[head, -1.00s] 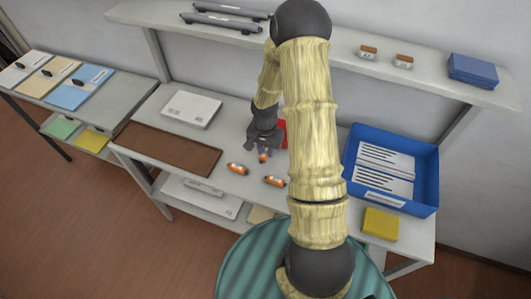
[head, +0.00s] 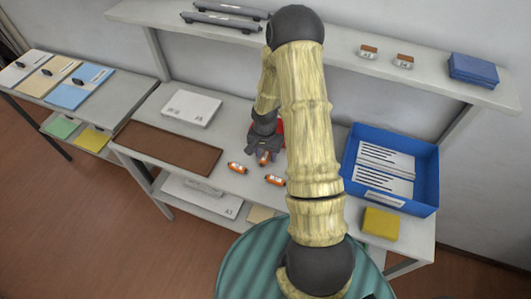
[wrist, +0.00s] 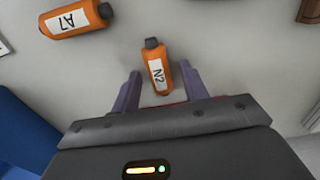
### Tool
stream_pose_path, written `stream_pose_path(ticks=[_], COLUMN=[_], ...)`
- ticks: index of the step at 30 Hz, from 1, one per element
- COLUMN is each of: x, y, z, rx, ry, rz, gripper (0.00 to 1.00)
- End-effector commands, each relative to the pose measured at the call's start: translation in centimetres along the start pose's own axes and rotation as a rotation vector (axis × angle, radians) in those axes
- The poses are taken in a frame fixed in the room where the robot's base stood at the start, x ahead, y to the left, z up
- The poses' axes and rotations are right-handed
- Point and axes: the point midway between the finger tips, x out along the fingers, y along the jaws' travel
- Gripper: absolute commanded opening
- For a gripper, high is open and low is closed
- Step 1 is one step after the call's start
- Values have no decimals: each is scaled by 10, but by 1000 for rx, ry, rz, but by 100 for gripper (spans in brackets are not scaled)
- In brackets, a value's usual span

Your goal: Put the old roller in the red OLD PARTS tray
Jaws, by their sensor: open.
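My gripper (head: 264,155) is open, low over the bench. In the wrist view its two purple fingers (wrist: 159,75) stand on either side of an orange bottle-like piece marked N2 (wrist: 157,70), with gaps visible. I cannot tell which thing is the old roller. A red patch (head: 281,127), possibly the tray, shows behind my arm; its label is hidden.
A blue tray (head: 430,195) with papers stands on the right, with a yellow block (head: 381,223) in front of it. A brown mat (head: 170,148) and a white box (head: 191,108) are on the left. The shelf above holds dark cartridges (head: 222,20).

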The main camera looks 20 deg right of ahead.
Motion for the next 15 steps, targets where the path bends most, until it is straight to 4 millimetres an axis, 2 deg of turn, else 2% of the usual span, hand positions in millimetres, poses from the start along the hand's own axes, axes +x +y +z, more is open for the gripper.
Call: stream_pose_path(ticks=[8, 15], x=[-24, -64], y=[0, 0], z=[-1, -1], rx=[1, 1], ry=[3, 4], rz=[-2, -2], gripper=[44, 44])
